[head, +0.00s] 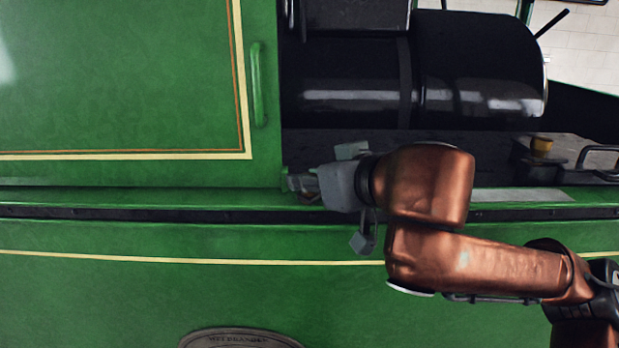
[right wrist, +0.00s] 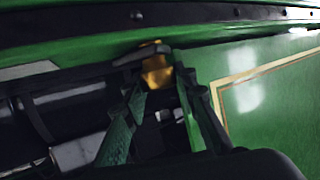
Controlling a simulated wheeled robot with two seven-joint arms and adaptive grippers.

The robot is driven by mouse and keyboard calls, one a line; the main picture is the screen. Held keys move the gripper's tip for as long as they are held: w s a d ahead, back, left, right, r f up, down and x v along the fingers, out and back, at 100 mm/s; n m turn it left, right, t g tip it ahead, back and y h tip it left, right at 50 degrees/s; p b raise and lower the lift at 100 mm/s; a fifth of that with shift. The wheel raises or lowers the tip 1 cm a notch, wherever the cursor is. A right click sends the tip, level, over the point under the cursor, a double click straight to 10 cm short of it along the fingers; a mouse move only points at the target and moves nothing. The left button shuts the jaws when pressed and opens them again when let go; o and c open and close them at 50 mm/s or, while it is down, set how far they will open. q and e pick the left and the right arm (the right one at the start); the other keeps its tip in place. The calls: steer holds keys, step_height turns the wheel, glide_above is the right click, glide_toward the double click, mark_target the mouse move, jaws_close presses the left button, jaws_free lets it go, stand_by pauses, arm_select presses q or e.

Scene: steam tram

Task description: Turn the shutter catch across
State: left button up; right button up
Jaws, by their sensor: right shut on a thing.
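In the right wrist view a small brass-coloured piece (right wrist: 156,68), which looks like the shutter catch, sits at the edge of the green ledge. A dark bar crosses its upper part; I cannot tell if this is part of the catch. My right gripper (right wrist: 157,80) is shut on the brass piece, with one finger on each side. In the head view my right gripper (head: 301,184) reaches in from the right to the lower corner of the green cab panel; the catch is mostly hidden there. My left gripper is not in view.
The green cab panel (head: 120,80) with cream lining fills the left, with a green handrail (head: 258,85) at its edge. The black boiler (head: 470,70) stands behind my right arm. A green ledge (head: 130,198) runs along below.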

steer(key=n+g+y, duration=0.1)
steer(key=n+y, duration=0.1)
steer(key=shift+w+d+n+g+y, duration=0.1)
steer(key=shift+n+g+y, duration=0.2)
steer(key=shift+n+g, duration=0.1)
steer(key=shift+n+g+y, duration=1.5)
steer(key=shift+n+g, duration=0.6)
steer(key=shift+n, duration=0.1)
steer(key=o, duration=1.2)
steer(key=shift+c, duration=0.2)
steer(key=v, duration=1.2)
